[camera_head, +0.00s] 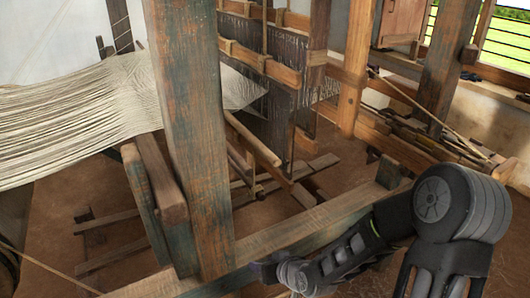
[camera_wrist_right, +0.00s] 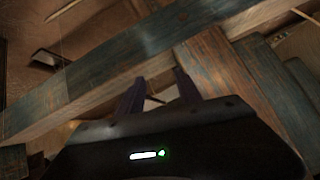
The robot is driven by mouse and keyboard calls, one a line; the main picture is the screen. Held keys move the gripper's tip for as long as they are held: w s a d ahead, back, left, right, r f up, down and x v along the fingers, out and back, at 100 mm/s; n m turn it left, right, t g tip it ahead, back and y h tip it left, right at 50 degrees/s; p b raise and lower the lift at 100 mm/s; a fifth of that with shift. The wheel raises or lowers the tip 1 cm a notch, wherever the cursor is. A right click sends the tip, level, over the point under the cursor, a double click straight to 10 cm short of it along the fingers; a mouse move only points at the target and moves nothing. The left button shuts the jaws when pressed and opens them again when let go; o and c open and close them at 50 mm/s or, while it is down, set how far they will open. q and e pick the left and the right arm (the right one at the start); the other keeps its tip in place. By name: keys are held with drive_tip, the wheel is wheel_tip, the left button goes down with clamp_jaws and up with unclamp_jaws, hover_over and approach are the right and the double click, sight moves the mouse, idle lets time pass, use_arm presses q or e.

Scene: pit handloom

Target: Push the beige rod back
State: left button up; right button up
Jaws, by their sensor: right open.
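A beige rod (camera_head: 253,139) with a rounded end sticks out at a slant just right of the thick upright post (camera_head: 196,120) in the head view. Its far end is hidden behind the post. My right gripper (camera_head: 262,268) is low in the head view, at the front beam (camera_head: 300,232), apart from the rod and nearer to me. In the right wrist view its two dark fingers (camera_wrist_right: 157,92) stand apart with nothing seen between them, close to weathered beams. I cannot make out the beige rod for sure in the wrist view. My left gripper is not in view.
White warp threads (camera_head: 80,110) stretch across the left. The dark heddles (camera_head: 285,85) hang behind the rod. Wooden treadles (camera_head: 110,257) lie low over the brown pit floor.

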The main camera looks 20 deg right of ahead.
drive_tip(key=w+d+r+n+t+h, duration=0.1)
drive_tip(key=w+d+r+t, duration=0.15)
drive_tip(key=r, duration=0.45)
drive_tip(key=w+d+r+n+t, duration=0.2)
drive_tip(key=d+r, duration=0.2)
drive_tip(key=r, duration=0.4)
drive_tip(key=n+t+y, duration=0.1)
drive_tip(key=n+t, duration=0.3)
drive_tip(key=n, duration=0.2)
approach(265, 152)
drive_tip(key=w, duration=0.4)
drive_tip(key=shift+s+d+f, duration=0.1)
drive_tip(key=shift+d+f, duration=0.15)
drive_tip(key=shift+f, duration=0.1)
drive_tip(key=w, duration=0.5)
drive_tip(key=w+a+p, duration=0.1)
drive_tip(key=w, duration=0.1)
drive_tip(key=shift+w, duration=0.4)
drive_tip(key=shift+c, duration=0.4)
clamp_jaws()
